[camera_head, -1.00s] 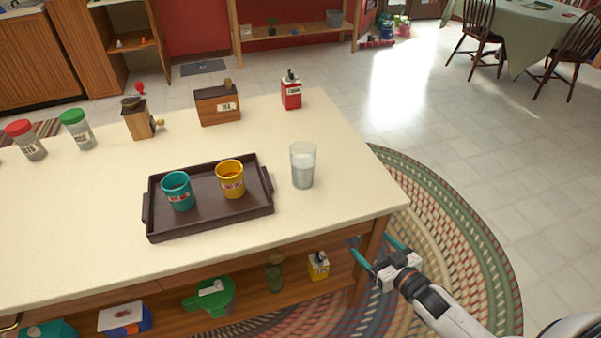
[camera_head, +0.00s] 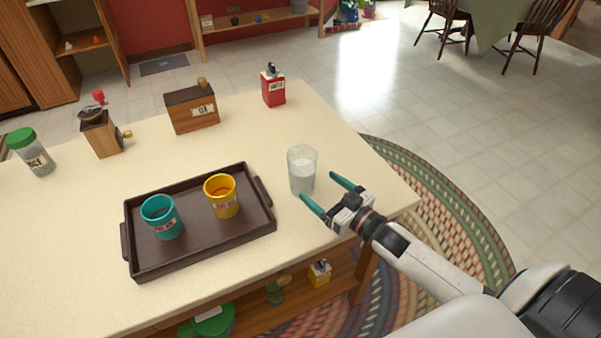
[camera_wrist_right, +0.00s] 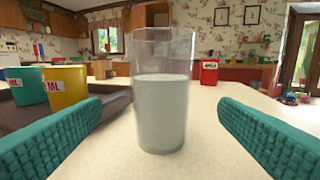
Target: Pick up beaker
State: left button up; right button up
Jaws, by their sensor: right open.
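The beaker (camera_head: 302,172) is a clear glass with whitish contents. It stands upright on the cream counter (camera_head: 340,225), right of the tray. My right gripper (camera_head: 323,192) is open, its teal fingers pointing at the beaker from the lower right. In the right wrist view the beaker (camera_wrist_right: 161,100) stands centred between and beyond the two fingers, with clear space on both sides. The gripper is empty. My left gripper is not in view.
A dark tray (camera_head: 150,268) holds a teal cup (camera_head: 162,218) and a yellow cup (camera_head: 222,196) left of the beaker. Behind stand a red tin (camera_head: 273,88), a wooden box (camera_head: 192,109), a grinder (camera_head: 101,135) and a green-lidded jar (camera_head: 32,153). Counter around the beaker is clear.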

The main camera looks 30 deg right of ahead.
aim_at(311, 181)
jog(key=shift+x, duration=0.8)
jog(key=shift+w, duration=0.4)
jog(key=shift+w+a+f, duration=0.1)
jog(key=shift+w+a, duration=0.1)
jog(key=shift+w, duration=0.3)
jog(key=x, duration=0.4)
jog(key=shift+w+f, duration=0.2)
jog(key=shift+f, duration=0.1)
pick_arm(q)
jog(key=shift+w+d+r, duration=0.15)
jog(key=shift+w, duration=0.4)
pick_arm(e)
jog(key=c, duration=1.2)
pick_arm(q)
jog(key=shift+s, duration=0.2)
pick_arm(e)
jog(key=shift+r, duration=0.1)
jog(key=shift+c, duration=0.2)
